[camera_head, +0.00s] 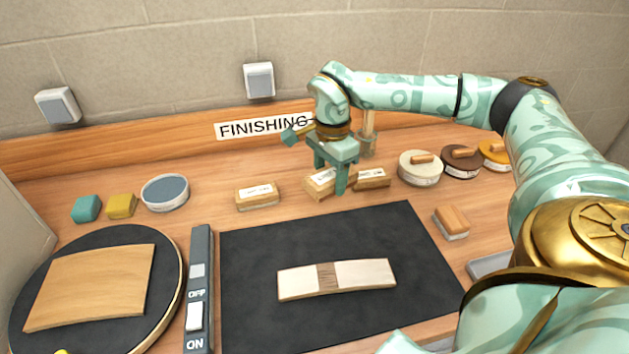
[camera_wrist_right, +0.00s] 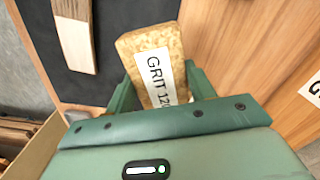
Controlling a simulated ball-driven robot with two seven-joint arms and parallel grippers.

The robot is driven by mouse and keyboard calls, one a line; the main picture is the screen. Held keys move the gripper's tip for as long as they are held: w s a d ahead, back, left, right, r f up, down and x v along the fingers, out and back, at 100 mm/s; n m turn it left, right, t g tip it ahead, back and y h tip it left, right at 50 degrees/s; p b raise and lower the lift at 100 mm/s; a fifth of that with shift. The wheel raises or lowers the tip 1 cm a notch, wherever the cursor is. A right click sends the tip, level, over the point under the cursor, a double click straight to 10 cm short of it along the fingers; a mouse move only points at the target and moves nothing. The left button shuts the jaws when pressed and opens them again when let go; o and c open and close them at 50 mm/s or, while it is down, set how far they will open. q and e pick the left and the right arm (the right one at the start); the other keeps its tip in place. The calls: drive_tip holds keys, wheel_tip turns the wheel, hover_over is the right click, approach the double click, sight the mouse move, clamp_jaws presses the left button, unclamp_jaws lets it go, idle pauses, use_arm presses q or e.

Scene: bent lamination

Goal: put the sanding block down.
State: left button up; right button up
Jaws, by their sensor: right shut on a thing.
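My right gripper (camera_head: 332,182) is shut on a tan sanding block (camera_head: 319,187) in the row at the back of the bench. In the right wrist view the sanding block (camera_wrist_right: 150,52) sits between the green fingers of the gripper (camera_wrist_right: 160,90), and its white label reads GRIT 120. The block is slightly turned compared with its neighbours. I cannot tell whether its underside touches the bench. My left gripper is not in view.
Similar blocks stand left (camera_head: 257,198) and right (camera_head: 371,179) of the held one. A black mat (camera_head: 400,230) with a pale bent strip (camera_head: 360,273) lies in front. Round lidded tins (camera_head: 420,172) stand to the right. Bare wood shows between the left block and a grey-topped disc (camera_head: 165,193).

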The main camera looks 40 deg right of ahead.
drive_tip(key=w+d+f+b, duration=0.1)
drive_tip(key=w+f, duration=0.1)
drive_tip(key=w, duration=0.1)
drive_tip(key=w+d+f+b, duration=0.1)
drive_tip(key=w+d+f, duration=0.1)
drive_tip(key=w+f, duration=0.1)
drive_tip(key=w+d+f+b, duration=0.1)
drive_tip(key=w+f+b, duration=0.1)
drive_tip(key=w+f, duration=0.1)
drive_tip(key=shift+w+d+f, duration=0.25)
drive_tip(key=shift+w+d, duration=0.05)
drive_tip(key=shift+w, duration=0.1)
wheel_tip(320, 180, down, 4)
drive_tip(key=shift+w+d+r+b, duration=0.1)
drive_tip(key=shift+d+r+b, duration=0.1)
drive_tip(key=shift+b, duration=0.7)
drive_tip(key=shift+a+r, duration=0.1)
drive_tip(key=o, duration=0.9)
